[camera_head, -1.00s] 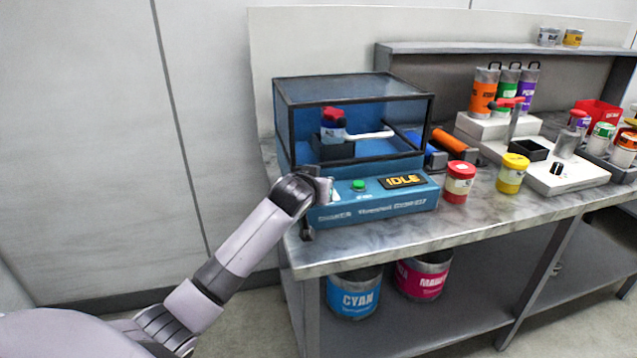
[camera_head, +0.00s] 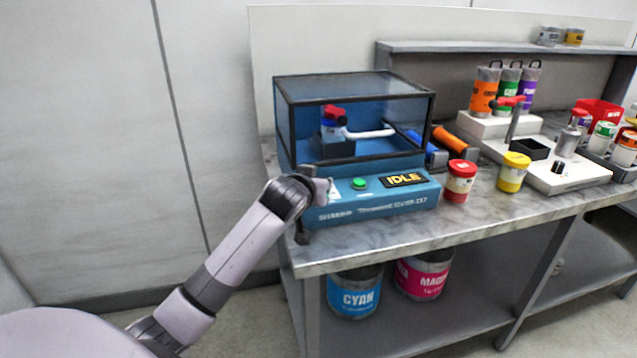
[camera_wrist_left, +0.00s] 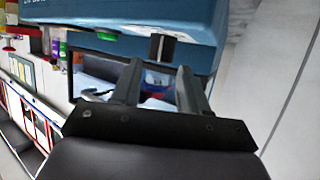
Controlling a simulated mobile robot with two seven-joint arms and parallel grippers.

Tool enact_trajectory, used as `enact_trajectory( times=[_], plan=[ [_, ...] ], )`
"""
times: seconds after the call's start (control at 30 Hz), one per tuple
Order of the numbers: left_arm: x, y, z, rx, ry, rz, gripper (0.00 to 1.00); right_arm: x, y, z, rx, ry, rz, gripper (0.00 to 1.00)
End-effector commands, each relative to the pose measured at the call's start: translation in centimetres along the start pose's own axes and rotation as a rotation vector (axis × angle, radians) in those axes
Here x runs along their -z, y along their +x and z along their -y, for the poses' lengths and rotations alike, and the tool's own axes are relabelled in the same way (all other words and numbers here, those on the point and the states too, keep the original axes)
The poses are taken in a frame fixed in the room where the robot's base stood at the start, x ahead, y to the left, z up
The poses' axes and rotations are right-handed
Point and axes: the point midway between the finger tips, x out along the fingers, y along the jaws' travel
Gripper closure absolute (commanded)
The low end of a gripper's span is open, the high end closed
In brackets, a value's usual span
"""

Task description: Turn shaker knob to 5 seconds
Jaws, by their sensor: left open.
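The blue shaker (camera_head: 400,202) stands at the left end of the bench, with a clear-walled chamber above, a green button (camera_head: 359,184) and a display (camera_head: 404,180) reading IDLE. In the left wrist view its knob (camera_wrist_left: 163,47) is black with a pale line. The knob lies just beyond and between the fingertips of my open left gripper (camera_wrist_left: 158,68); I cannot tell whether they touch it. In the head view my left wrist hides the knob, and only part of a pale dial plate (camera_head: 326,190) shows beside it. The time marks are not readable. My right gripper is out of view.
A red jar (camera_head: 460,182) and a yellow jar (camera_head: 512,173) stand right of the shaker. Rollers (camera_head: 455,142) lie behind them. A white device (camera_head: 565,176) with its own black knob sits farther right. Cyan (camera_head: 354,294) and magenta (camera_head: 424,275) buckets stand below.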

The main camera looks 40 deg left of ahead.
Motion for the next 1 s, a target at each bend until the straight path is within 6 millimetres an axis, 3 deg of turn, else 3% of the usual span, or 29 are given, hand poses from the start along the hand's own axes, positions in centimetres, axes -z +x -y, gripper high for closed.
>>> enact_trajectory(
  times=[0.2, 0.4, 1.0],
  plan=[
    [-0.1, -2.6, 0.0, -0.001, -0.001, 0.000, 0.56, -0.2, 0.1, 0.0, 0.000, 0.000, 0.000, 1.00],
    [0.0, -3.8, 0.0, 0.000, -0.002, 0.000, 0.56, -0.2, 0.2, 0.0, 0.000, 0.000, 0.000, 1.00],
    [-0.1, -3.9, 0.0, 0.000, -0.001, 0.002, 0.56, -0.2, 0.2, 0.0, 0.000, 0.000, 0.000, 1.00]
  ],
)
